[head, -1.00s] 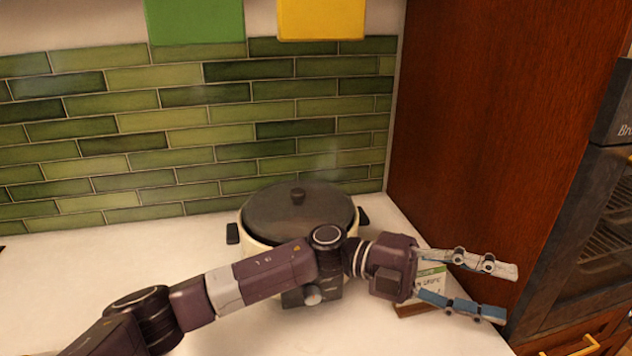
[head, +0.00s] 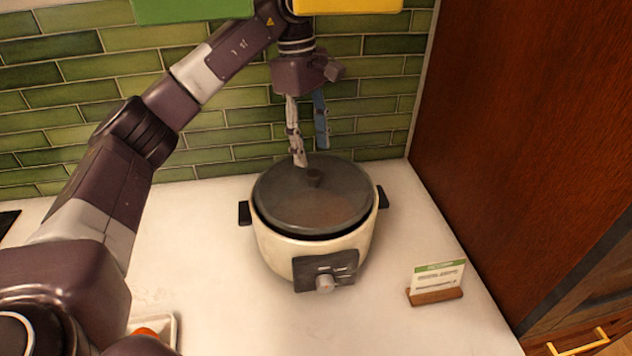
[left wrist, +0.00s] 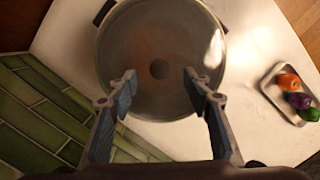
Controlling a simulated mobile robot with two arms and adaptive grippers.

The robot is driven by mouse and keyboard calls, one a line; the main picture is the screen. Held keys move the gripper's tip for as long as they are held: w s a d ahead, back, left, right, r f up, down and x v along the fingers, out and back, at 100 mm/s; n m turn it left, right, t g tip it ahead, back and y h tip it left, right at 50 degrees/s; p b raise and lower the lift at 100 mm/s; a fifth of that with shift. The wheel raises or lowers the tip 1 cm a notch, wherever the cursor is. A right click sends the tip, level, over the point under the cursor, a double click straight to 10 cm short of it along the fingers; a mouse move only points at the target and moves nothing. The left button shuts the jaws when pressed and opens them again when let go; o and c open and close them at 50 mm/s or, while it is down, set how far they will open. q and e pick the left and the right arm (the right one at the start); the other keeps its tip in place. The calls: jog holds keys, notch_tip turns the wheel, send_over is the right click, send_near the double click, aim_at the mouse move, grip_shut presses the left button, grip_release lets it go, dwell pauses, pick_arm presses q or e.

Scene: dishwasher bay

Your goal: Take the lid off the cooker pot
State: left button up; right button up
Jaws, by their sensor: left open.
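The cooker pot (head: 305,254) is cream with black side handles and a front control panel, standing on the white counter. Its dark round lid (head: 285,200) sits on top, with a small knob (head: 314,177) in the middle. My left gripper (head: 309,156) points down above the back part of the lid, open and empty. In the left wrist view the open fingers (left wrist: 159,80) are either side of the knob (left wrist: 160,69) in the picture, with the lid (left wrist: 150,35) beneath. Contact with the lid cannot be told. My right gripper is not in view.
A small card on a wooden stand (head: 436,296) is on the counter right of the pot. A tray with vegetables (left wrist: 283,95) shows in the left wrist view. Green and yellow boxes (head: 190,8) hang above. A wooden cabinet side (head: 525,130) bounds the right.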

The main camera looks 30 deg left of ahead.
aim_at(314, 172)
pick_arm(q)
jog(key=shift+f+p, duration=0.35)
jog(key=shift+f, duration=0.3)
notch_tip(314, 172, down, 4)
jog(key=shift+f+p, duration=0.1)
jog(key=shift+p, duration=0.95)
jog(key=shift+d+f, duration=0.15)
jog(key=shift+f, duration=0.05)
jog(key=shift+c, duration=0.4)
jog(key=shift+c, duration=1.2)
grip_shut()
